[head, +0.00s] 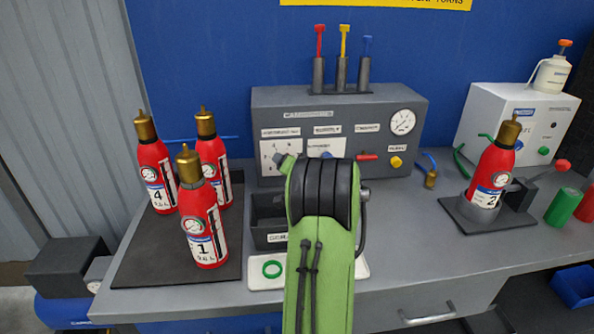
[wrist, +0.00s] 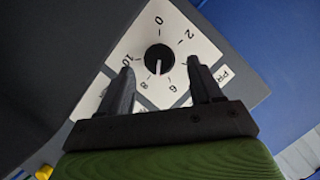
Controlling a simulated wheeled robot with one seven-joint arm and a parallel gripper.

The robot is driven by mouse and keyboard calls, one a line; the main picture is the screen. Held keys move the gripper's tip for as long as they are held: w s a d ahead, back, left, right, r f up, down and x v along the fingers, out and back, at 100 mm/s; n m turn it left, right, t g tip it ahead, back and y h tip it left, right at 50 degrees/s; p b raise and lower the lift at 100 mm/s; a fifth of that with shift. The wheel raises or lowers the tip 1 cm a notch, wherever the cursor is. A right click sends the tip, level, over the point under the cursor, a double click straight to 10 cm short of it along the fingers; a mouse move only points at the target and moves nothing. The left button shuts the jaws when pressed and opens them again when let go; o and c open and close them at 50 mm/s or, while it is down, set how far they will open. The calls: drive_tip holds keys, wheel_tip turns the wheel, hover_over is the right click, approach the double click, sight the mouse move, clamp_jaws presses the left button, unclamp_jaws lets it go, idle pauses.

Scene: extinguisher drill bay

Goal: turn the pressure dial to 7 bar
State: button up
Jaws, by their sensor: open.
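The pressure dial (wrist: 160,57) is a round black knob on a white plate with numbers around it, seen in the wrist view. Its pointer line aims down in the picture, between the 6 and the 8, close to midway. My gripper (wrist: 161,68) is open, with one dark finger on each side of the knob in the picture and a visible gap to it. The right finger covers part of the scale where the 4 would be. In the head view my green arm hides the gripper and part of the grey console (head: 268,108).
The console also carries a round gauge (head: 402,122), a red lever (head: 368,157) and a yellow knob (head: 396,162). Several red extinguishers stand on a dark mat (head: 150,262) at left; another (head: 494,165) sits in a stand at right. A green ring (head: 272,269) lies in front.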

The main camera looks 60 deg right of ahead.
drive_tip(key=v, duration=1.2)
drive_tip(key=shift+s+a+r, duration=0.2)
drive_tip(key=shift+s+a, duration=0.05)
drive_tip(key=shift+s, duration=0.05)
